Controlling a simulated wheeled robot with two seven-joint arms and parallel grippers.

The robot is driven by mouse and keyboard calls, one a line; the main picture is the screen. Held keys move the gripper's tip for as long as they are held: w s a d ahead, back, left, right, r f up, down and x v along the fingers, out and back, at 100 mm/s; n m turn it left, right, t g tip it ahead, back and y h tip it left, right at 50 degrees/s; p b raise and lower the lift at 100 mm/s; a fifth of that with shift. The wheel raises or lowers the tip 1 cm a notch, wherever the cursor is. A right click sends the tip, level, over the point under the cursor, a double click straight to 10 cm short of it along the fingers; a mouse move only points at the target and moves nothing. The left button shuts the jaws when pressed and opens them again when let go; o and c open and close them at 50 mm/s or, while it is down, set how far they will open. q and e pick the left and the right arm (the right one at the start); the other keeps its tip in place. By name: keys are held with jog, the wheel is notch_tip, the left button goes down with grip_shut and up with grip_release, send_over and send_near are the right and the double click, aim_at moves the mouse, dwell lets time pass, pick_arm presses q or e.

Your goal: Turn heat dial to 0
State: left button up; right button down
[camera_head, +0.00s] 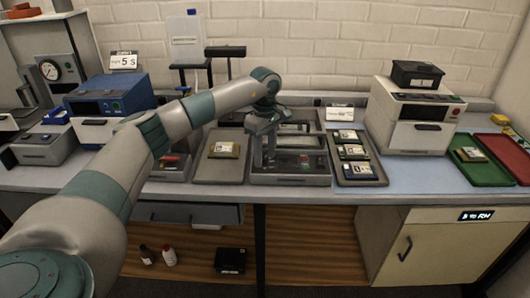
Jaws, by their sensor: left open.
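My left arm reaches in from the left across the bench. My left gripper (264,160) points down, open, over the left part of a grey bench unit (290,180) with a dark top panel. A small red and green control (305,163) shows on that panel, right of the gripper. No heat dial can be made out for certain; the gripper hides part of the unit. Whether the fingers touch it cannot be told. My right gripper is not in view.
A grey tray (205,172) lies left of the unit, and a dark tray (372,180) with several cards lies right of it. A blue machine (85,86) stands at left, a white machine (405,139) at right. Blue bench surface (425,177) is clear before the white machine.

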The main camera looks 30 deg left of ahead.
pick_arm(q)
jog(key=shift+c, duration=0.7)
grip_shut()
jog(key=c, duration=0.9)
grip_release()
jog(key=shift+n, duration=0.3)
